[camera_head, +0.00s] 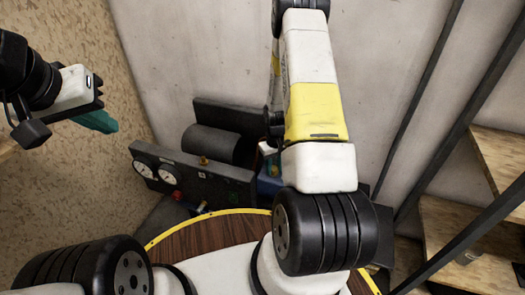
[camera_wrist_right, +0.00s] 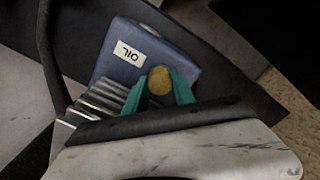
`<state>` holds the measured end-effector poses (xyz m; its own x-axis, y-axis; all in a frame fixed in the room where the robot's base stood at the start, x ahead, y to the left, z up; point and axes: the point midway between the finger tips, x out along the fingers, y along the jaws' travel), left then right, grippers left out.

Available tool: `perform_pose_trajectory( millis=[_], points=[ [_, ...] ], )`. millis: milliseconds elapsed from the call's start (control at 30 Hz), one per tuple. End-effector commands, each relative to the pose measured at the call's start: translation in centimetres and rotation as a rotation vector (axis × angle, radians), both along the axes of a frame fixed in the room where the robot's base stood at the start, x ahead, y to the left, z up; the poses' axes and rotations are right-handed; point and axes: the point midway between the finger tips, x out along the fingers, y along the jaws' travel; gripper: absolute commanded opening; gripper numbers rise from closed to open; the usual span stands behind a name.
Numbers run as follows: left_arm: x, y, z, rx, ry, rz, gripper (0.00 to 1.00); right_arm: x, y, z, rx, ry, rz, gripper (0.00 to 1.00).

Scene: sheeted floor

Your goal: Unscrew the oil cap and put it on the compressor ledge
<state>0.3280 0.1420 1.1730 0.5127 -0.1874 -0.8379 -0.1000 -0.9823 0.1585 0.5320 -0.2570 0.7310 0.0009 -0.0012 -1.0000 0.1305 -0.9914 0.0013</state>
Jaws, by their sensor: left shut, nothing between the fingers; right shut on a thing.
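The compressor (camera_head: 215,179) is a dark unit against the wall, with a black cylinder (camera_head: 208,143) behind its gauge panel. A blue box (camera_head: 268,187) sits at its right, partly hidden by my right arm. In the right wrist view the blue box (camera_wrist_right: 180,58) carries an OIL label. A round brass-yellow oil cap (camera_wrist_right: 159,79) is between the teal fingers of my right gripper (camera_wrist_right: 161,84), shut on it, at the box's edge. I cannot tell whether the cap still touches the box. My left gripper (camera_head: 97,121) is shut and empty, at the upper left, away from the compressor.
Two white gauges (camera_head: 168,174) face front on the panel. A small brass fitting (camera_head: 204,160) and a red part (camera_head: 178,196) are near it. Metal fins (camera_wrist_right: 100,98) lie beside the blue box. Wooden shelves (camera_head: 455,225) and dark posts stand at the right.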

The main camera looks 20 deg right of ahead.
Motion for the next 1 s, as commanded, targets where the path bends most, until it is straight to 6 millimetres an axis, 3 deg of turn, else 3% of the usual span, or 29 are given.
perform_pose_trajectory(
  millis=[200, 500, 633, 867, 900, 1000],
  points=[
    [0.00, 0.00, 0.00, 0.000, 0.000, 0.000, 0.00, -0.02, -0.04, -0.03, 0.000, -0.002, 0.573, 0.00],
    [0.00, 0.00, 0.00, 0.000, 0.000, 0.000, 0.00, -0.02, -0.03, -0.02, -0.003, -0.004, 1.283, 0.00],
    [0.00, 0.00, 0.00, 0.000, 0.000, 0.000, 0.00, 0.03, 0.00, -0.01, -0.005, -0.005, 1.430, 0.00],
    [0.00, 0.00, 0.00, 0.000, 0.000, 0.000, 0.00, 0.03, 0.04, 0.00, -0.005, -0.005, 1.451, 0.00],
    [0.00, 0.00, 0.00, 0.000, 0.000, 0.000, 0.00, 0.03, 0.04, 0.00, -0.005, -0.005, 1.450, 0.35],
    [0.00, 0.00, 0.00, 0.000, 0.000, 0.000, 0.00, 0.01, 0.04, -0.01, -0.005, -0.004, 1.449, 0.55]
  ],
)
